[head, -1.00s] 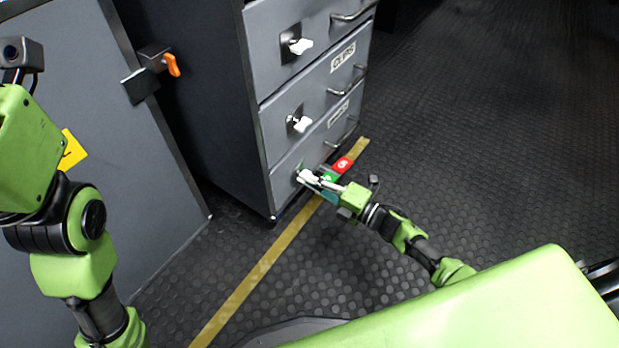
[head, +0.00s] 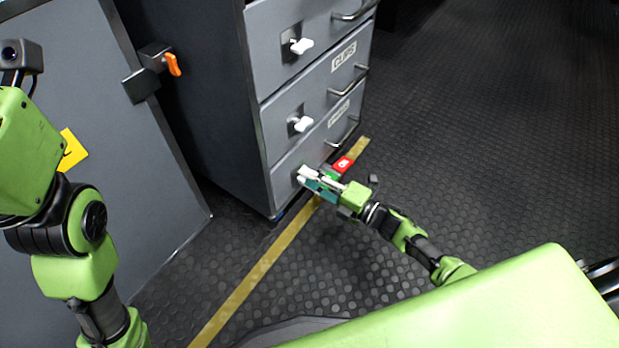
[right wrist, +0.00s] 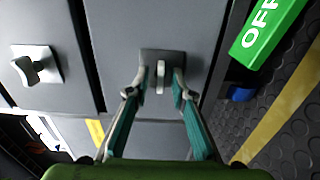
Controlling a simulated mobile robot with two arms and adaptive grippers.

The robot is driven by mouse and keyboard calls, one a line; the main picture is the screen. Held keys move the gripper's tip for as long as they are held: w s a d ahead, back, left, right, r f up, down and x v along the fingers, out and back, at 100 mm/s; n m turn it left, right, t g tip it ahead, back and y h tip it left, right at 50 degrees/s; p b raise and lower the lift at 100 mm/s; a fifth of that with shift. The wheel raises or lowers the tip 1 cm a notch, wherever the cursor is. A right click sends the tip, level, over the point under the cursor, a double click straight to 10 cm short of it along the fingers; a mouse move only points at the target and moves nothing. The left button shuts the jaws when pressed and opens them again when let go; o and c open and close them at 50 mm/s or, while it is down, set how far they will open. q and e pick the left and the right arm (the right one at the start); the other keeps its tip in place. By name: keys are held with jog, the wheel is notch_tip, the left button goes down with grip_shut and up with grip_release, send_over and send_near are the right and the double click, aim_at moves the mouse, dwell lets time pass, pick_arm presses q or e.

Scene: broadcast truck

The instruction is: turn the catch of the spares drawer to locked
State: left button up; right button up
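The grey drawer cabinet has a white catch on each drawer in the head view. The bottom drawer's label (head: 338,114) is too blurred to read. My right gripper (head: 309,176) is at the bottom drawer's catch, which it partly covers. In the right wrist view the catch (right wrist: 160,76) is a pale upright knob on a dark square plate. The open fingers of my right gripper (right wrist: 159,88) stand on either side of it, with a gap visible on both sides. My left arm shows at the left, but its gripper is out of frame.
The middle drawer, labelled CLIPS (head: 343,57), has its own catch (head: 300,124). A green OFF sign (right wrist: 265,30) is close beside the right gripper; a red tag (head: 343,164) shows there too. A grey panel (head: 120,180) with an orange catch (head: 172,65) stands left.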

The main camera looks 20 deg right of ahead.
jog(key=v, duration=1.2)
